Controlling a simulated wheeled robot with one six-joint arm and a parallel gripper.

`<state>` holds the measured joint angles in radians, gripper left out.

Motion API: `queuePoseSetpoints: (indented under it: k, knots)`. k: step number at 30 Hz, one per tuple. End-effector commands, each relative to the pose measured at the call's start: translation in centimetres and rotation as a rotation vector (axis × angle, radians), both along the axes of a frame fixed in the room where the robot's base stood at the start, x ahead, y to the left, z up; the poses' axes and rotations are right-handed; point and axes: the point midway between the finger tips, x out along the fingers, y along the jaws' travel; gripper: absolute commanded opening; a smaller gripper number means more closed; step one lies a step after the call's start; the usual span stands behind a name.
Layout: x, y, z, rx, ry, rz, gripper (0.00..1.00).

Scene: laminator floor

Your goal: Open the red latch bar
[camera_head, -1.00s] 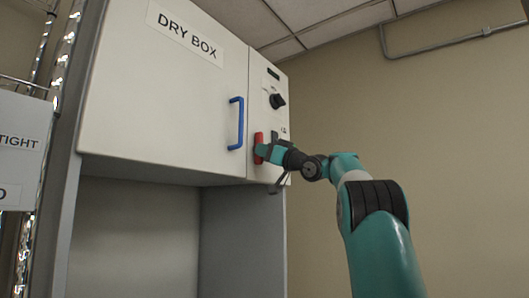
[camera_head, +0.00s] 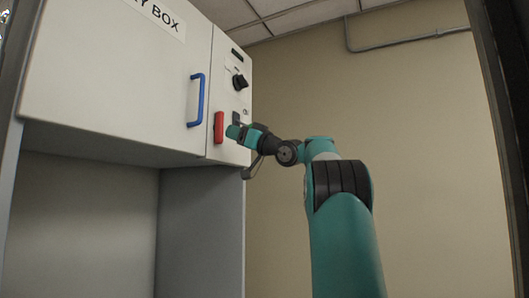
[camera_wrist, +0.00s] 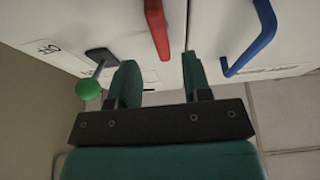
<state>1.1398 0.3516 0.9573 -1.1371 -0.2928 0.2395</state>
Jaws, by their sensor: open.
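The red latch bar (camera_head: 218,128) is a short upright bar on the narrow right panel of the dry box, beside the door seam. It also shows in the wrist view (camera_wrist: 157,28), at the top, ahead of my fingers. My gripper (camera_head: 232,131) is just right of the bar in the head view. In the wrist view my gripper (camera_wrist: 160,75) has its two teal fingers apart with nothing between them, and the red bar stands beyond the gap. The blue door handle (camera_head: 196,100) is left of the bar and also shows in the wrist view (camera_wrist: 254,42).
A black knob (camera_head: 239,82) sits above the bar on the same panel. A lever with a green ball (camera_wrist: 88,89) is left of my fingers in the wrist view. The dry box door (camera_head: 110,75) looks shut. Open space lies under the cabinet.

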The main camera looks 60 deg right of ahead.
Motion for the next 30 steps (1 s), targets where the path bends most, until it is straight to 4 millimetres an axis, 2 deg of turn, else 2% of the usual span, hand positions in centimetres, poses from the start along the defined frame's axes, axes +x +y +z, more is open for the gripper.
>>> queuePoseSetpoints:
  k: [1, 9, 15, 20, 30]
  knots:
    - [-1.4, -0.2, -1.2, 0.001, 0.001, -0.007, 0.45]
    - [-7.6, -0.8, -3.6, 0.0, 0.001, -0.005, 0.45]
    - [-10.4, -1.0, -4.6, 0.0, 0.001, -0.003, 0.45]
    - [-11.4, -1.0, -4.8, 0.0, 0.0, -0.001, 0.45]
    - [-11.4, -1.0, -4.8, 0.0, 0.0, 0.0, 0.45]
